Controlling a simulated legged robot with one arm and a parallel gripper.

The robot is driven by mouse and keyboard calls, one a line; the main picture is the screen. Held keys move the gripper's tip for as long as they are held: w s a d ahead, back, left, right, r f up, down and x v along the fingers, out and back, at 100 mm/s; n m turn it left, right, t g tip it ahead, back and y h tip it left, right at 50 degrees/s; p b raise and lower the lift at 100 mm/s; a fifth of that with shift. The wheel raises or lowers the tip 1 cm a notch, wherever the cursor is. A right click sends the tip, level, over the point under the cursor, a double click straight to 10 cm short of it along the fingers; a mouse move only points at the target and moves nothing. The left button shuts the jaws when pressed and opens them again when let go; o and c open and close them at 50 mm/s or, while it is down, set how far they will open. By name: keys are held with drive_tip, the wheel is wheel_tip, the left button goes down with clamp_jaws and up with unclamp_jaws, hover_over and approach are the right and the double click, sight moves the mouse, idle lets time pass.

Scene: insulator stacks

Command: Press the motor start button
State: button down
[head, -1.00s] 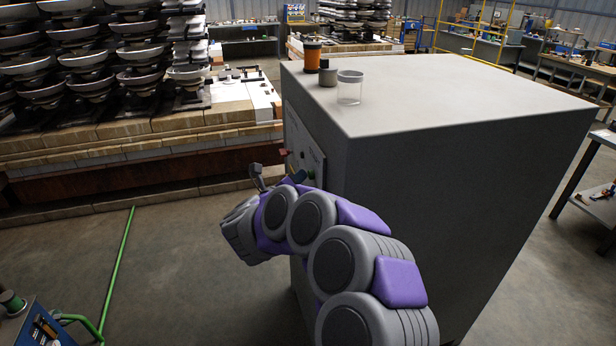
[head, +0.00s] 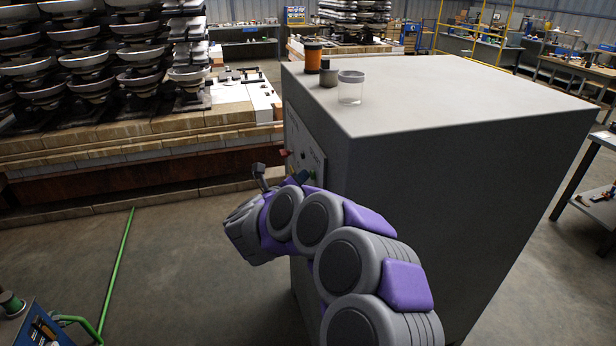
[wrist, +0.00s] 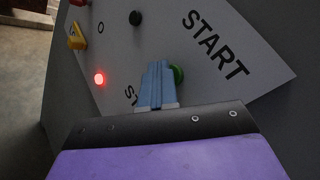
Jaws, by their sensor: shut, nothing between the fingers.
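The control panel (wrist: 205,95) on the side of the grey cabinet shows in the wrist view with large START lettering. A green button (wrist: 178,74) sits left of that lettering, partly hidden behind my fingers. My gripper (wrist: 158,66) is shut and empty. Its blue fingertips overlap the left part of the green button in the wrist view; I cannot tell whether they touch it. In the head view my gripper (head: 302,176) is at the panel (head: 305,150), and the green button is hidden behind it.
The panel also holds a lit red light (wrist: 99,78), a black knob (wrist: 136,18) and a yellow-and-red switch (wrist: 76,37). An orange spool (head: 313,55) and a clear cup (head: 350,87) stand on the cabinet top (head: 450,90). Insulator stacks (head: 95,60) stand at left.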

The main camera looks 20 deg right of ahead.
drive_tip(key=shift+a, duration=0.75)
drive_tip(key=a, duration=0.5)
drive_tip(key=shift+a, duration=0.1)
idle(0.6)
